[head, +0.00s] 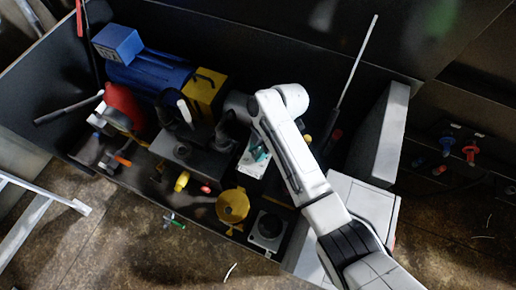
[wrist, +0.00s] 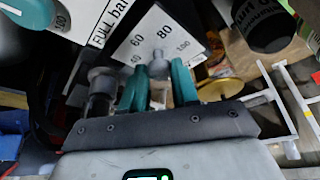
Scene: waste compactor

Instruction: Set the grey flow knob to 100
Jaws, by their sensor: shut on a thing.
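The grey flow knob (wrist: 158,67) shows between the teal fingers of my gripper (wrist: 158,90) in the wrist view. The fingers are shut on it, one on each side, and hide part of it. Behind it is a white scale plate (wrist: 128,48) with 60, 80 and 100 printed on it. The knob's visible tip is just below the 80, and the 100 is to its right. In the head view my gripper (head: 258,153) is small and dark over the white plate (head: 249,169), so the knob cannot be made out there.
A plate marked "FULL bar" (wrist: 103,25) is at the upper left of the wrist view. A grey cylindrical part (wrist: 103,85) is close left of my fingers. In the head view a yellow round part (head: 232,206) and a blue motor (head: 150,75) are nearby.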

